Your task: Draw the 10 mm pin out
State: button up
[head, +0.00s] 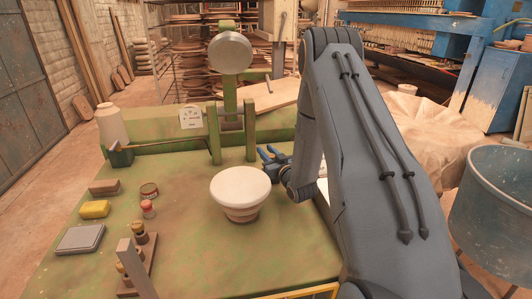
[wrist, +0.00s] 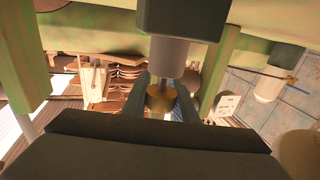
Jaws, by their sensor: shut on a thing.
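My gripper (head: 272,158) has blue fingers and reaches in from the right, beside the green uprights at the back of the bench. In the wrist view its fingers are closed around a brass knob (wrist: 159,99). A thin steel shank, which looks like the pin's, runs from this knob towards a grey cylindrical bush (wrist: 168,61) under a dark block (wrist: 183,18). The pin's far end is hidden. I cannot read its size. In the head view the held pin is hidden behind the fingers and the white-topped bowl.
The white-topped bowl (head: 240,190) stands close in front of my gripper. A wooden rack (head: 151,254) with brass-headed pins stands at the front left. A yellow block (head: 94,209), small tins and a grey box (head: 80,239) lie at the left. The front middle of the bench is clear.

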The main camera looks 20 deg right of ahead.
jog(key=shift+r+p, duration=1.5)
jog(key=shift+r, duration=1.3)
jog(key=shift+r, duration=0.15)
jog(key=shift+r+p, duration=0.55)
jog(key=shift+r, duration=0.3)
